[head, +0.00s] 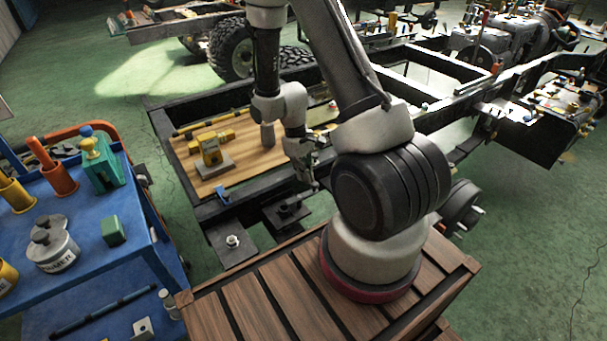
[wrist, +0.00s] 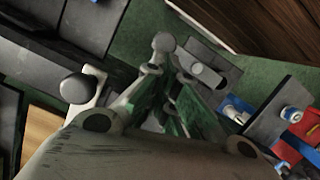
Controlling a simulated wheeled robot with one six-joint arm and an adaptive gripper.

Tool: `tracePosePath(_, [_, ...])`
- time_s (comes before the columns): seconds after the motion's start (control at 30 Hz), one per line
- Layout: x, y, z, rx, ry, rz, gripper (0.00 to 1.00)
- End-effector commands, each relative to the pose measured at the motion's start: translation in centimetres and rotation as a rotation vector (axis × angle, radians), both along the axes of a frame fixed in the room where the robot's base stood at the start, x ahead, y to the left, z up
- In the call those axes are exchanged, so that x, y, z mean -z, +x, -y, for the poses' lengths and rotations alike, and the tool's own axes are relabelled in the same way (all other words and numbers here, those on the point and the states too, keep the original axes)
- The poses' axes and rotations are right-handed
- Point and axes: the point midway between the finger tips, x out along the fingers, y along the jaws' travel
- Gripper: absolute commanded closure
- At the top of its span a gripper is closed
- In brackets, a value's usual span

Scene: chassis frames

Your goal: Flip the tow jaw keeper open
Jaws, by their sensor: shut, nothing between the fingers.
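My gripper (head: 311,176) reaches down at the front end of the truck frame, beside a dark bracket (head: 287,209) that sticks out there. In the wrist view my gripper (wrist: 167,72) is shut with nothing held; its fingers come together close to a grey rounded knob (wrist: 163,42). A dark grey plate with a pale round-ended piece (wrist: 207,74) lies just beyond the fingertips. I cannot tell for certain which piece is the tow jaw keeper, nor whether the fingertips touch the knob. My arm hides part of the frame end in the head view.
A wooden board (head: 258,155) with a yellow device (head: 211,149) lies on the frame (head: 157,120). A second bracket with a bolt (head: 232,241) is left of the gripper. A blue tool cart (head: 92,215) stands at left. A slatted wooden platform (head: 245,297) is under my arm.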

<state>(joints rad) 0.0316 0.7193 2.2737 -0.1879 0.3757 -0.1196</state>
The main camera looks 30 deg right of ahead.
Motion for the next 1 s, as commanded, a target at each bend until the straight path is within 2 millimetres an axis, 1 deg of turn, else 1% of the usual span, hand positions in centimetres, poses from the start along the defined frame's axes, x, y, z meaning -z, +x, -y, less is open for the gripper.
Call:
tracePosePath(0.17, [0.0, -0.4, 0.3, 0.096, 0.000, -0.001, 1.00])
tracePosePath(0.57, [0.0, -1.8, 1.0, 0.386, 0.000, -0.001, 1.00])
tracePosePath(1.0, [0.0, -3.4, 1.2, 0.687, 0.000, -0.001, 1.00])
